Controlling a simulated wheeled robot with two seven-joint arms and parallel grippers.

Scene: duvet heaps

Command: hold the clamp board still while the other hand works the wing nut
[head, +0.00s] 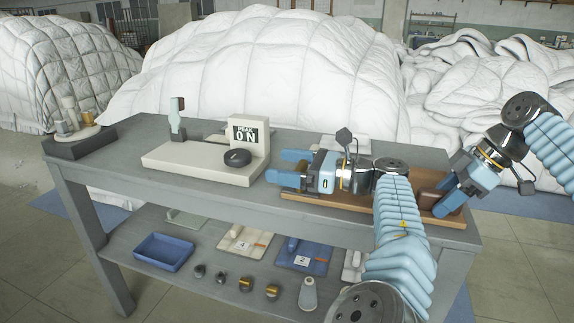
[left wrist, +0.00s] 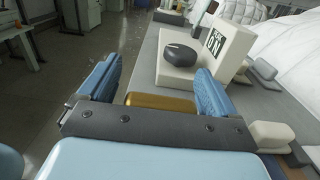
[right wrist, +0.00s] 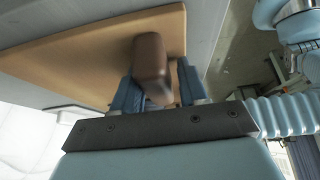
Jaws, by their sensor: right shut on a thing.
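The clamp board is a wooden board (head: 312,199) lying at the right front of the table; it also fills the upper left of the right wrist view (right wrist: 70,65). A dark brown block (right wrist: 152,62) stands at its right end. My right gripper (head: 450,205) is shut on this block, one finger on each side. My left gripper (head: 285,167) is over the board's left end, fingers pointing left and spread apart. I cannot make out the wing nut for certain.
A cream stand with an ON sign (head: 247,135) and a black knob (head: 237,157) is just left of my left gripper. A dark box with small items (head: 80,142) sits at the far left. The lower shelf holds a blue tray (head: 163,252). White duvet heaps (head: 260,65) rise behind.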

